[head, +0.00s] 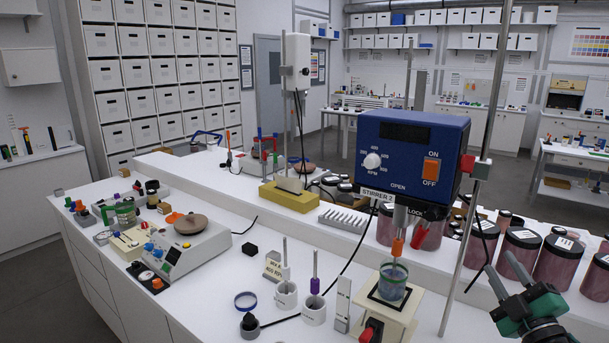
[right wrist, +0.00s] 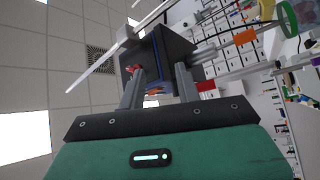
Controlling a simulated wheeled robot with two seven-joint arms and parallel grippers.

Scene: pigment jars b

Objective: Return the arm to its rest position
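My right gripper (head: 501,263) is at the lower right of the head view, to the right of the stirrer stand. In the right wrist view its two fingers (right wrist: 160,70) stand apart with nothing held between them. The blue stirrer (head: 411,150), labelled STIRRER 2, is mounted on a metal post beyond the fingers; its dark housing (right wrist: 178,50) shows past the fingertips. Below it, a glass beaker (head: 393,281) stands on a beige base (head: 385,311). My left gripper is not in view.
Large jars of dark red pigment (head: 520,250) stand behind and beside my right gripper. The metal post (head: 476,200) rises to its left. A white balance-like device (head: 187,247), a blue-rimmed dish (head: 245,301) and small holders with upright tools (head: 314,305) stand on the white bench (head: 215,305).

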